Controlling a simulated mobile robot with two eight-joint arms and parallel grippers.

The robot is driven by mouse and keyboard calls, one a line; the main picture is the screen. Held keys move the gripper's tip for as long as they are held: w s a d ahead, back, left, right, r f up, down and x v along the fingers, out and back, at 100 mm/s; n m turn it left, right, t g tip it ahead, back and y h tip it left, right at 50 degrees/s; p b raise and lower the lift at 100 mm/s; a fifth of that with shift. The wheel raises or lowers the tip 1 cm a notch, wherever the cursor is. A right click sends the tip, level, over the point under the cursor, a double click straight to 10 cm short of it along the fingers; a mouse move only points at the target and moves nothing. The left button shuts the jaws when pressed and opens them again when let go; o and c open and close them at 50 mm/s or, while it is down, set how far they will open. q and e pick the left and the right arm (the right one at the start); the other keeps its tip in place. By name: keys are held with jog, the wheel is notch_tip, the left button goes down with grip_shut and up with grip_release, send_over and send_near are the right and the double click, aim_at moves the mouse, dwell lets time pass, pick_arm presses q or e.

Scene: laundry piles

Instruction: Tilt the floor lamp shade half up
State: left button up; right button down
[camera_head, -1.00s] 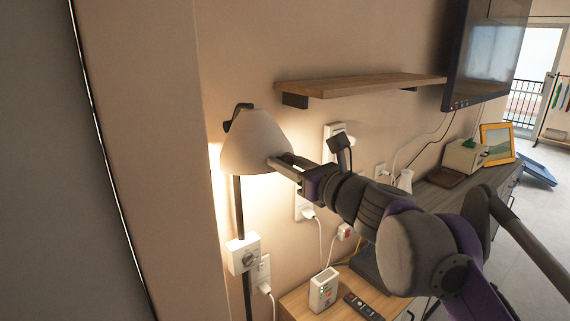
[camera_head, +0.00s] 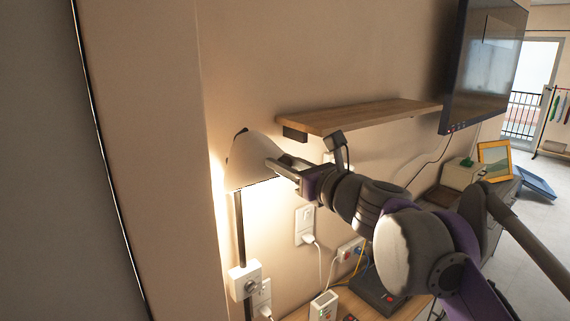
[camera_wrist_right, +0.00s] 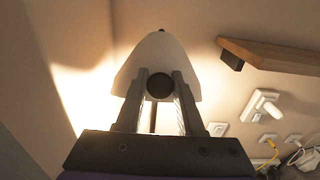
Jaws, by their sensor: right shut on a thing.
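The lamp shade (camera_head: 247,163) is a white cone that glows onto the wall, at the left of the head view. Its dark pole (camera_head: 240,225) runs down below it. My right gripper (camera_head: 275,164) is at the right side of the shade. The right wrist view shows the shade (camera_wrist_right: 158,55) straight ahead, with my gripper's two fingers (camera_wrist_right: 160,86) closed on a dark round knob (camera_wrist_right: 159,86) at its rim. The shade's opening points downward, slightly tilted. My left gripper is not seen.
A wooden wall shelf (camera_head: 360,116) is right of the shade, above my arm. A wall-mounted TV (camera_head: 486,65) is further right. Sockets with plugs (camera_head: 305,222) and a white dimmer box (camera_head: 244,281) are on the wall below. A desk with devices (camera_head: 380,290) is below my arm.

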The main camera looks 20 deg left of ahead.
jog(key=c, duration=0.5)
grip_release()
jog(key=shift+c, duration=0.2)
jog(key=shift+d, duration=0.1)
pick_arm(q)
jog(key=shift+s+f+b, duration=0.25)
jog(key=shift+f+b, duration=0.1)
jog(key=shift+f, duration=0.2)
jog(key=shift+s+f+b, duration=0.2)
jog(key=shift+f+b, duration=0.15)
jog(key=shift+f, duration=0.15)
pick_arm(e)
jog(key=v, duration=1)
jog(key=shift+s+d, duration=0.2)
jog(key=shift+s, duration=0.1)
